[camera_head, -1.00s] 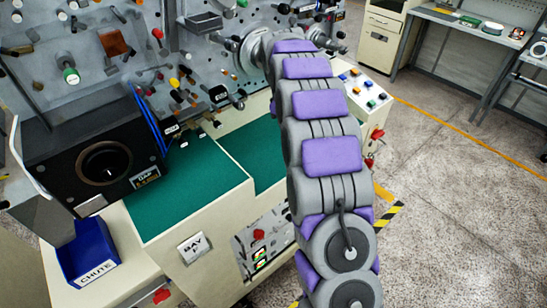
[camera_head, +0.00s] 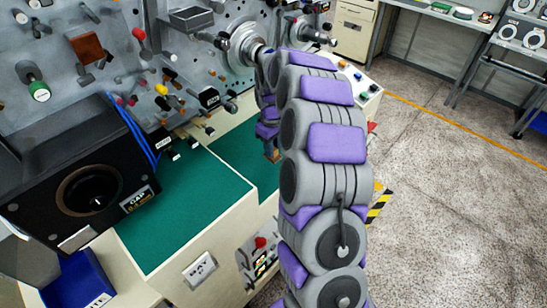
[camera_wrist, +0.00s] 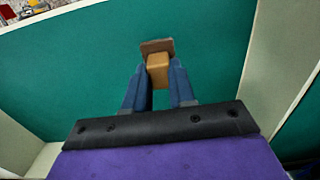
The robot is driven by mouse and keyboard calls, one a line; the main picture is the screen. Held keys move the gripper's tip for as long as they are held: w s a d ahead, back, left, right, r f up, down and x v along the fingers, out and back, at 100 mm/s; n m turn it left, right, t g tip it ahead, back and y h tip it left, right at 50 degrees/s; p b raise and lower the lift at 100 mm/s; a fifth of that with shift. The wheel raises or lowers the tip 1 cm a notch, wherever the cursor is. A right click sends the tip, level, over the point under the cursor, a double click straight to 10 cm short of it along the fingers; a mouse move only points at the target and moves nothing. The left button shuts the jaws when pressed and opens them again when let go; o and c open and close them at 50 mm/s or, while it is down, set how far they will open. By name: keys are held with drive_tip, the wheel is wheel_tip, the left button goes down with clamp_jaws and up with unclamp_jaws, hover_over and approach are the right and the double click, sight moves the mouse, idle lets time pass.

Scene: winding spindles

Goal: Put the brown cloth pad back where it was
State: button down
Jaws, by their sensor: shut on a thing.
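My gripper (camera_wrist: 157,82) is shut on a tan block with a darker brown flat face, which I take as the brown cloth pad (camera_wrist: 157,46). In the wrist view the pad sticks out past the blue fingertips, over the green work surface (camera_wrist: 85,70). In the head view the pad (camera_head: 272,155) is a small brown patch under my gripper (camera_head: 268,143), partly hidden by my arm. I cannot tell whether it touches the green surface.
The grey panel (camera_head: 62,62) behind carries many pegs and knobs, and a brown square (camera_head: 86,47). A black box with a round opening (camera_head: 60,170) stands at left, above a blue chute bin (camera_head: 85,285). The green top left of my arm is clear.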

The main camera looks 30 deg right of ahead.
sight(275, 155)
drive_tip(key=shift+a+f, duration=0.35)
drive_tip(key=shift+f, duration=0.15)
drive_tip(key=shift+a+f, duration=0.15)
drive_tip(key=shift+f, duration=0.15)
drive_tip(key=d+f, duration=0.1)
drive_tip(key=d+f+b, duration=0.1)
drive_tip(key=f, duration=0.1)
drive_tip(key=shift+f, duration=0.1)
drive_tip(key=shift+d, duration=0.2)
drive_tip(key=c, duration=1.3)
unclamp_jaws()
drive_tip(key=shift+a, duration=0.15)
drive_tip(key=o, duration=0.4)
drive_tip(key=shift+a+r, duration=0.2)
drive_tip(key=shift+a, duration=0.5)
drive_tip(key=shift+c, duration=0.2)
drive_tip(key=shift+d, duration=0.15)
drive_tip(key=shift+d+r, duration=0.25)
drive_tip(key=shift+d, duration=0.15)
drive_tip(key=r+p, duration=0.1)
drive_tip(key=r, duration=0.2)
drive_tip(key=r+p, duration=0.1)
drive_tip(key=r, duration=0.3)
drive_tip(key=r+p, duration=0.1)
drive_tip(key=r, duration=0.3)
drive_tip(key=shift+w+a, duration=0.1)
drive_tip(key=shift+a, duration=0.15)
drive_tip(key=shift+d+r, duration=0.2)
drive_tip(key=shift+r, duration=0.05)
drive_tip(key=shift+a, duration=0.15)
